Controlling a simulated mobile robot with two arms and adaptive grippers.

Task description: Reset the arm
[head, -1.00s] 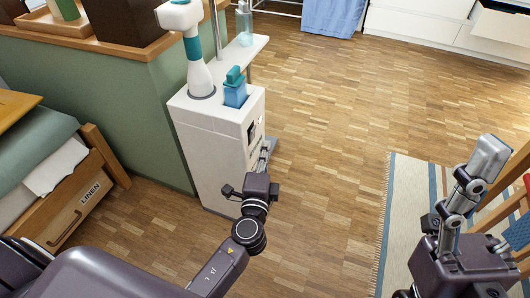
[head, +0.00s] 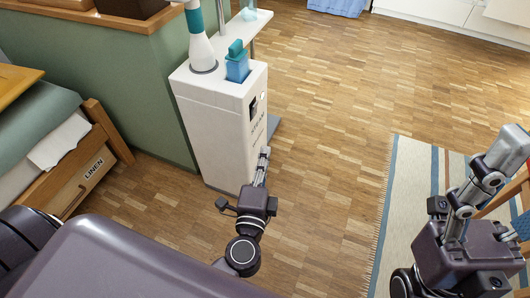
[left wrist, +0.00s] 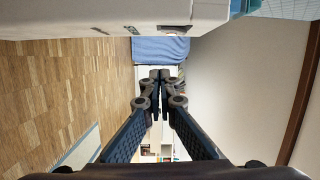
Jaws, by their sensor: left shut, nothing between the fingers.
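My left gripper (head: 264,158) is shut and empty, low in front of the white cart (head: 222,140). In the left wrist view its fingertips (left wrist: 160,76) meet, with nothing between them. In the head view the fingertips overlap the cart's lower right side; I cannot tell whether they touch it. My right gripper (head: 500,160) is raised at the right edge, pointing up and to the right. Its fingers are seen from the side, so their opening is unclear.
A wooden drawer labelled LINEN (head: 88,178) is at the left, beside the green partition (head: 125,85). A blue bottle (head: 237,66) sits in the cart's top. A striped rug (head: 408,200) lies at the right. The wooden floor (head: 325,130) between is clear.

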